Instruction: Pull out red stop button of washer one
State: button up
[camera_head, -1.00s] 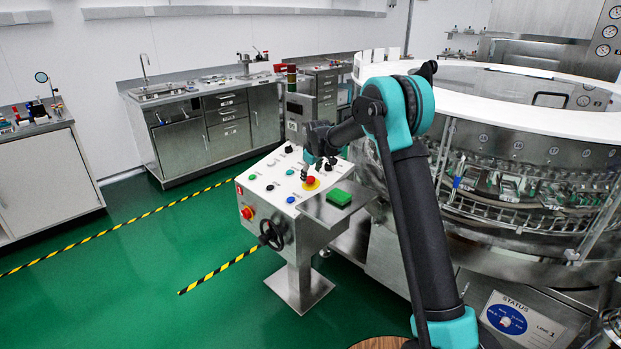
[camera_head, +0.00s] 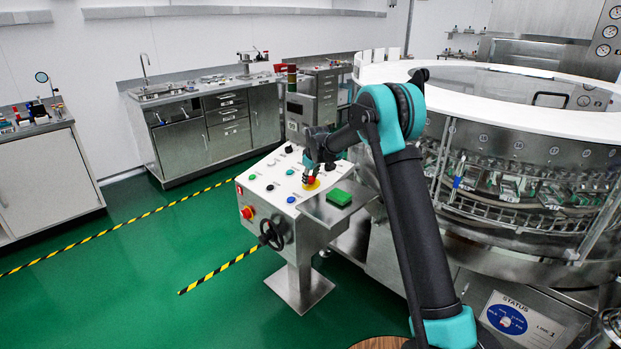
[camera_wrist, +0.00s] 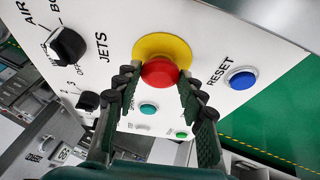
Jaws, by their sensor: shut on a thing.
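The red stop button (camera_wrist: 159,72) sits on a yellow round plate (camera_wrist: 160,47) on the white sloped control panel (camera_head: 270,183). In the head view the red button (camera_head: 311,180) shows just under my fingertips. My gripper (camera_wrist: 156,80) has one finger on each side of the button and is shut on it. The gripper also shows in the head view (camera_head: 310,172), over the yellow plate. The washer (camera_head: 520,160) is the large round steel machine at the right, with a sign reading "STATUS" and "LINE 1" (camera_head: 510,319).
A blue RESET button (camera_wrist: 241,78) is right of the red one in the wrist view; black JETS knobs (camera_wrist: 68,46) are left. A green block (camera_head: 339,196) lies on the panel's side shelf. A handwheel (camera_head: 271,234) and another red button (camera_head: 247,212) are on the front.

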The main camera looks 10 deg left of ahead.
grip_shut()
jog(key=shift+s+a+r, duration=0.15)
jog(key=shift+a+r, duration=0.05)
jog(key=shift+r, duration=0.7)
jog(key=o, duration=1.2)
grip_release()
jog(key=shift+r, duration=0.1)
jog(key=v, duration=1.2)
